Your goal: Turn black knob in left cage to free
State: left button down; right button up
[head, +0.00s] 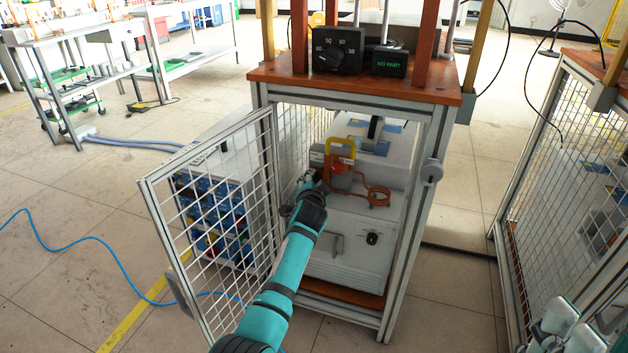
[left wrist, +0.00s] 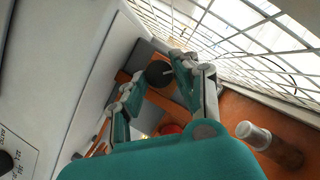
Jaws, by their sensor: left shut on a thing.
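The left cage (head: 272,185) stands with its mesh door (head: 165,205) swung open to the left. My left gripper (head: 318,183) reaches through the opening, beside the grey block with a red part and yellow bracket on the heater. In the left wrist view a round black knob (left wrist: 158,73) with a light mark sits between the two fingers of my left gripper (left wrist: 158,98), which is shut on it. The gripper hides this knob in the head view. The mark's setting cannot be read. My right gripper (head: 572,330) shows at the lower right, fingers apart and empty.
A copper coil (head: 377,197) sticks out right of my left gripper. The white heater (head: 345,255) has a small black front dial (head: 372,238). Cage mesh stands close to my left gripper. A second cage (head: 560,150) is at the right.

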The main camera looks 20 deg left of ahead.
dwell(0.3)
pick_arm(q)
jog(key=c, duration=1)
grip_release()
jog(key=shift+a, duration=0.1)
jog(key=shift+s, duration=0.1)
jog(key=v, duration=1.1)
jog(key=shift+s, duration=0.35)
jog(key=shift+r, duration=0.1)
